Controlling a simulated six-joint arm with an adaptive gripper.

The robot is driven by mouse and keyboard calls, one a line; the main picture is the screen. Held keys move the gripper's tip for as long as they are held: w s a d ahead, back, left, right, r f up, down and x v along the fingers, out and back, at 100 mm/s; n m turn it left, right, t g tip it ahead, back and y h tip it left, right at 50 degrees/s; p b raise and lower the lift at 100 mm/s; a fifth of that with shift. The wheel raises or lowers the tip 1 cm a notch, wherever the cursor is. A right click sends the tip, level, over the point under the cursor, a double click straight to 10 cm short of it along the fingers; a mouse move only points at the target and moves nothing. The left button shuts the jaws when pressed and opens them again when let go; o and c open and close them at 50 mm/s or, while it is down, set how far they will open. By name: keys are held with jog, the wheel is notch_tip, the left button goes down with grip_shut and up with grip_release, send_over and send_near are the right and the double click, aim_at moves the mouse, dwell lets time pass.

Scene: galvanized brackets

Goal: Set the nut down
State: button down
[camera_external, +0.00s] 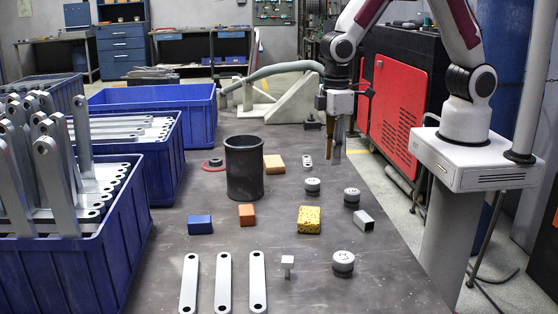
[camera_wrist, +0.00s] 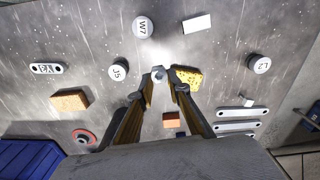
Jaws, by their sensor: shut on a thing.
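My gripper (camera_external: 333,148) hangs above the middle of the grey table, pointing down. In the wrist view its fingers (camera_wrist: 159,76) nearly meet at the tips, shut on a small grey nut (camera_wrist: 158,73). The nut is partly hidden by the fingertips. In the external view I cannot make out the nut clearly. The held nut appears above the table surface, with the yellow sponge (camera_external: 309,219) nearby; the sponge shows just right of the fingertips in the wrist view (camera_wrist: 187,77).
Round labelled weights (camera_external: 312,186), a square tube (camera_external: 363,220), an orange block (camera_external: 246,214) and a blue block (camera_external: 200,224) lie around. A dark cylinder (camera_external: 244,167) stands left of my gripper. Flat metal links (camera_external: 223,285) lie in front. Blue crates (camera_external: 134,232) line the left.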

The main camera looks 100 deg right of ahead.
jog(key=d+m, duration=0.1)
jog(key=d, duration=0.5)
jog(key=shift+w+d+r+m, duration=0.2)
jog(key=shift+w+r+m, duration=0.15)
jog(key=shift+r+m, duration=0.1)
jog(key=shift+a, duration=0.15)
dwell(0.3)
jog(key=w+a+f+n, duration=0.2)
jog(key=w+a+n, duration=0.5)
jog(key=a+n, duration=0.6)
jog(key=w+a+f+n, duration=0.3)
jog(key=w+a+n, duration=0.5)
jog(key=a+n, duration=0.5)
jog(key=n, duration=0.4)
